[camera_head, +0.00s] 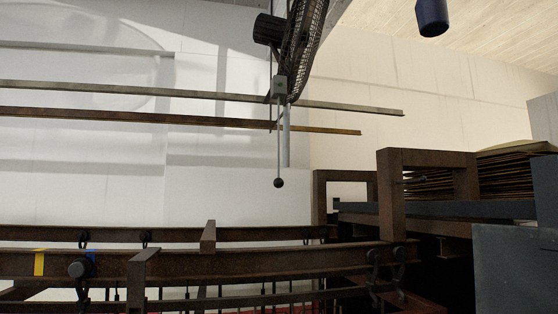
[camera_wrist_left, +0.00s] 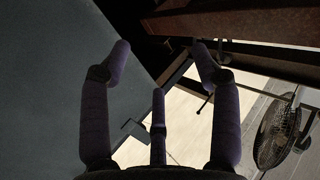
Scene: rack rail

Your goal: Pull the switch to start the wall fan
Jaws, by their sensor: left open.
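The wall fan (camera_head: 308,45) is at the top middle of the head view, with a dark wire cage and a black motor. A grey switch box (camera_head: 279,86) is below it. A thin pull rod (camera_head: 278,140) hangs from the box, straight down to a black ball (camera_head: 278,183) in front of the white wall. In the left wrist view the fan (camera_wrist_left: 277,135) is at the lower right. My left gripper (camera_wrist_left: 160,62) shows there with its purple fingers spread open and nothing between them. It is not seen in the head view. My right gripper is in neither view.
Rusty beams (camera_head: 200,264) with dark hooks cross the lower head view. A rusty frame (camera_head: 390,195) and a stack of thin sheets (camera_head: 505,170) stand at the right, with a grey panel (camera_head: 515,268) below. Two long wall rails (camera_head: 180,119) pass by the switch. The space around the ball looks clear.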

